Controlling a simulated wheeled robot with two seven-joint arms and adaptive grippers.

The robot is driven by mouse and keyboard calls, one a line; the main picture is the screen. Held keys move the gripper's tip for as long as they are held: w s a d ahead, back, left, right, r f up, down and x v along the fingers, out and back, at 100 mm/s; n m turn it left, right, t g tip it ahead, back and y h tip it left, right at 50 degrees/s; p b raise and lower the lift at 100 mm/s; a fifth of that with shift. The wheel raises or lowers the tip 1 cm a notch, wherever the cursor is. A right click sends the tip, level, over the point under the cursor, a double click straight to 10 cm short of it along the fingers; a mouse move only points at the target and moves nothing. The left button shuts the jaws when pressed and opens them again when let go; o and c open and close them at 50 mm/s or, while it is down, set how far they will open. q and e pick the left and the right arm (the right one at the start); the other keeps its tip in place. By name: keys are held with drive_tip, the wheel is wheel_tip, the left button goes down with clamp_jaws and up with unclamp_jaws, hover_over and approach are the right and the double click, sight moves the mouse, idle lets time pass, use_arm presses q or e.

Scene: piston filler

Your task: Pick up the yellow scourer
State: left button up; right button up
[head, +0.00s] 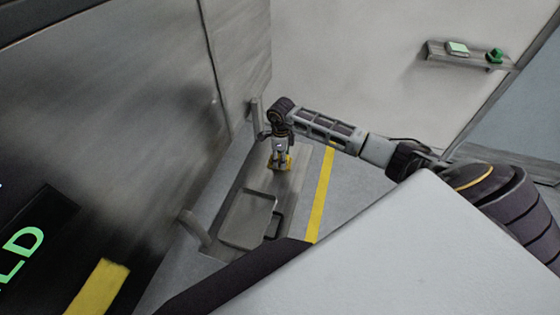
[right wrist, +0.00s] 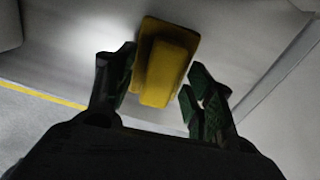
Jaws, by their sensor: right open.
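The yellow scourer (right wrist: 168,62) is a yellow block on a flat yellow base, lying on the grey bench surface in the right wrist view. In the head view a little of its yellow (head: 289,161) shows under my right gripper (head: 280,158). In the right wrist view my right gripper (right wrist: 160,85) is open, with one dark finger on each side of the scourer's near end. I cannot tell whether either finger touches it. My left gripper is not in view.
A grey tray (head: 247,218) lies on the bench in front of the scourer. A metal handle (head: 193,226) stands left of the tray. A wall shelf (head: 474,59) holds a pale green block (head: 458,48) and a green item (head: 495,56). A yellow floor line (head: 321,195) runs right of the bench.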

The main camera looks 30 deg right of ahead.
drive_tip(key=c, duration=1.1)
drive_tip(key=shift+r, duration=0.2)
drive_tip(key=shift+r+b, duration=0.9)
drive_tip(key=shift+r, duration=3.9)
drive_tip(key=o, duration=0.4)
drive_tip(key=c, duration=0.3)
